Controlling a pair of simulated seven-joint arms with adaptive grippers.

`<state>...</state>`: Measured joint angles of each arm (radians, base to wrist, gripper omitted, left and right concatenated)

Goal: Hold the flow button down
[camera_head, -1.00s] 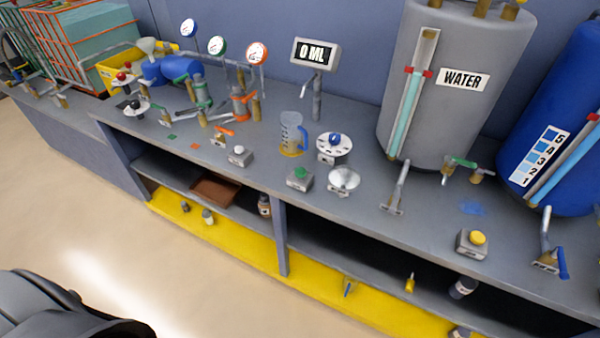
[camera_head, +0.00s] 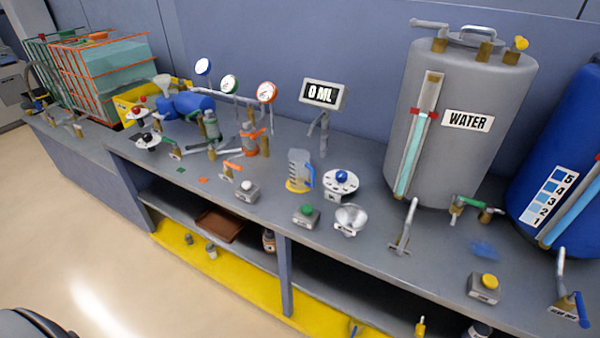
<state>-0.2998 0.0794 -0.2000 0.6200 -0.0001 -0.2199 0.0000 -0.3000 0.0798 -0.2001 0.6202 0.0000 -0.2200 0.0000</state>
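Several push buttons on grey boxes sit on the bench, and no readable label shows which is the flow button. A green button (camera_head: 306,210) is at the front edge, a white button (camera_head: 247,187) is left of it, and a yellow button (camera_head: 489,281) is far right. A display (camera_head: 321,94) reads "0 ML" above a spout (camera_head: 323,134). A clear measuring jug (camera_head: 299,170) with a blue handle and an orange-yellow base stands below and left of the spout. Neither of my grippers is in view.
A grey water tank (camera_head: 463,95) and a blue tank (camera_head: 560,165) stand on the right. Pipes, valves and gauges crowd the left. The floor (camera_head: 60,230) in front is clear.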

